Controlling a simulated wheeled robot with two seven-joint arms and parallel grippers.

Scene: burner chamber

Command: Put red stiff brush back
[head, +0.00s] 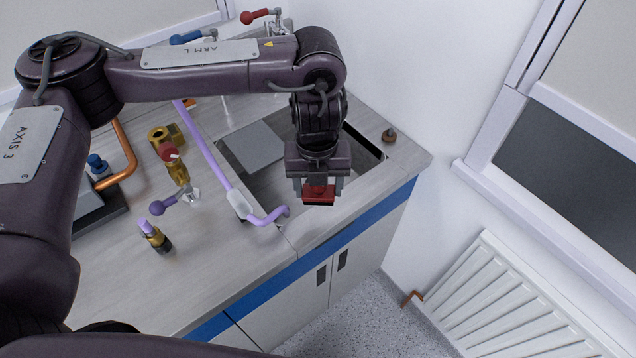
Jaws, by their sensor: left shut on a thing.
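My left gripper (319,190) points down over the front edge of the sink at the right end of the counter. It is shut on the red brush (319,195), whose red body and dark lower edge show between and below the fingers. The rest of the brush is hidden by the gripper. I cannot tell whether the brush touches the surface below. My right gripper is not in view.
The sink (228,153) lies behind and beside the gripper, with a grey panel (254,147) in it. A purple pipe (208,150), brass valve (168,150) and copper pipe (124,150) stand to the left. A small brown knob (389,135) sits at the right. A radiator (500,305) is on the right wall.

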